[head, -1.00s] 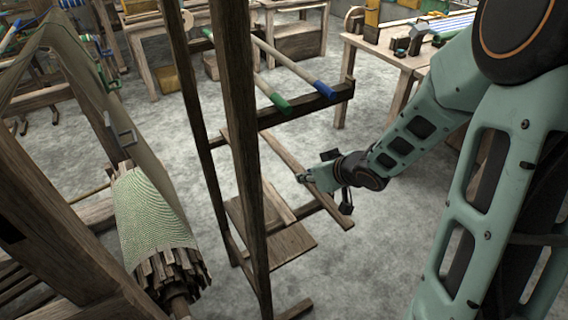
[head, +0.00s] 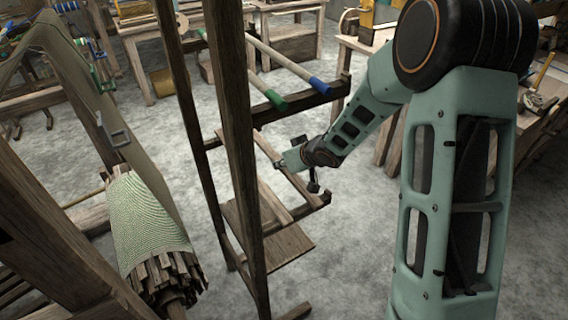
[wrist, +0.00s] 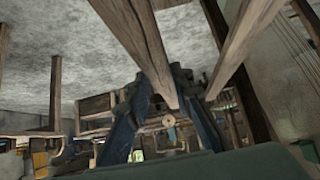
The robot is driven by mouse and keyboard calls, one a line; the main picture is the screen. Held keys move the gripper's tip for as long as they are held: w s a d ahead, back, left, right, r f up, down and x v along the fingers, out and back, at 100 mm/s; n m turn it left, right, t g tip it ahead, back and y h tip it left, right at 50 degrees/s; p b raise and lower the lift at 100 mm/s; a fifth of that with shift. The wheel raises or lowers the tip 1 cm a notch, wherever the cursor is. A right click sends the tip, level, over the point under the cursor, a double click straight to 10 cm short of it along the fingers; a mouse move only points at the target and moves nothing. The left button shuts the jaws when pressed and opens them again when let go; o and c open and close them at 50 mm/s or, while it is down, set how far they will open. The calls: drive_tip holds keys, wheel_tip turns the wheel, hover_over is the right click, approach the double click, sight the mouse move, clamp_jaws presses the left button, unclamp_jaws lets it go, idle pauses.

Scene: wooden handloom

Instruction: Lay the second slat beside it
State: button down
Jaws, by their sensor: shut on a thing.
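My gripper (head: 281,164) is shut on a long brown wooden slat (head: 297,186) in the head view, beside the upright rack. The slat runs slantwise from behind the rack's post to the right. In the wrist view the held slat (wrist: 140,35) reaches up and away between the dark fingers of my gripper (wrist: 170,100). A paler slat (head: 272,204) lies at the rack's low level, left of the held one and apart from it in the picture. The rack's front post hides part of that area. I cannot tell how high the held slat is above the supports.
The dark rack (head: 238,130) has tall posts and an upper arm carrying rods with green and blue ends (head: 319,85). A flat board (head: 283,247) sits low in it. A loom roll with green cloth (head: 148,225) stands left. Grey floor (head: 355,225) is open to the right.

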drive_tip(key=shift+f, duration=0.15)
drive_tip(key=c, duration=1.7)
unclamp_jaws()
drive_tip(key=shift+s+d+r, duration=0.15)
drive_tip(key=shift+r, duration=0.3)
drive_tip(key=p+v, duration=0.4)
drive_tip(key=v, duration=0.7)
drive_tip(key=shift+s+d+r+p, duration=0.1)
drive_tip(key=shift+s+p, duration=0.1)
drive_tip(key=shift+p, duration=0.15)
